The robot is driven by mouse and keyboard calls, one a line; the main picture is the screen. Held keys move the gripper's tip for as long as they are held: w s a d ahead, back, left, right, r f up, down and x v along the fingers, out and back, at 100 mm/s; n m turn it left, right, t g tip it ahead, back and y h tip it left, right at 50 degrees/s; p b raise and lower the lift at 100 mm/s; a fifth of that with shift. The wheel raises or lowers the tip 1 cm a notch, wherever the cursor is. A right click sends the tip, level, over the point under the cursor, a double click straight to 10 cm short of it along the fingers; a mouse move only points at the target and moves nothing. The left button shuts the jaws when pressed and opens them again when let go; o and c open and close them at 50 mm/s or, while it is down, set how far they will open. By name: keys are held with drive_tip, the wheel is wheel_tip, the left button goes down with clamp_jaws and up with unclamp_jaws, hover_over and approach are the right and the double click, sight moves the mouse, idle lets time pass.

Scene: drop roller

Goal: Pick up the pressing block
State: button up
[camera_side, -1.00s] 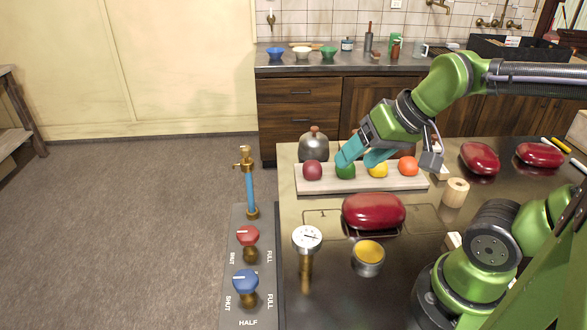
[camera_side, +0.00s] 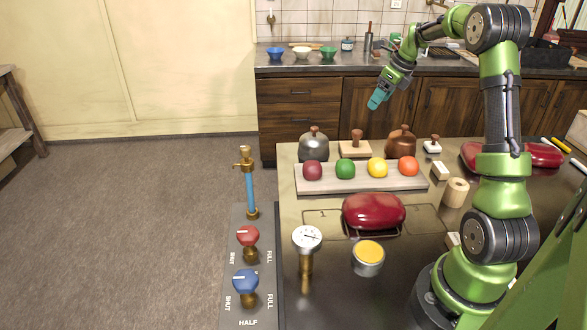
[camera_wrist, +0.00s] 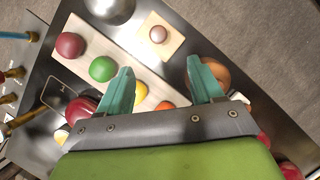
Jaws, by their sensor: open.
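The pressing block appears to be the flat, light wooden square with a brown upright knob (camera_side: 355,148), standing at the far side of the table between a grey dome and a brown dome. In the wrist view the block (camera_wrist: 151,47) lies beyond my fingertips, seen from above with its round knob in the middle. My gripper (camera_side: 378,99) is high above the table's far edge, a little right of the block and clear of it. In the wrist view its two teal fingers (camera_wrist: 159,67) are apart with nothing held between them.
A pale board (camera_side: 330,187) with red, green, yellow and orange balls lies in front of the block. The grey dome (camera_side: 314,146) and brown dome (camera_side: 400,143) flank it. A large red glossy piece (camera_side: 374,211) and a yellow-filled cup (camera_side: 368,260) are nearer.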

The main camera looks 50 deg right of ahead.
approach(358, 131)
drive_tip(key=shift+m, duration=0.3)
drive_tip(key=x, duration=0.6)
drive_tip(key=shift+s+a, duration=0.1)
drive_tip(key=shift+s, duration=0.1)
drive_tip(key=shift+x, duration=3.1)
drive_tip(key=shift+w, duration=0.15)
drive_tip(key=shift+r, duration=0.1)
drive_tip(key=c, duration=1.2)
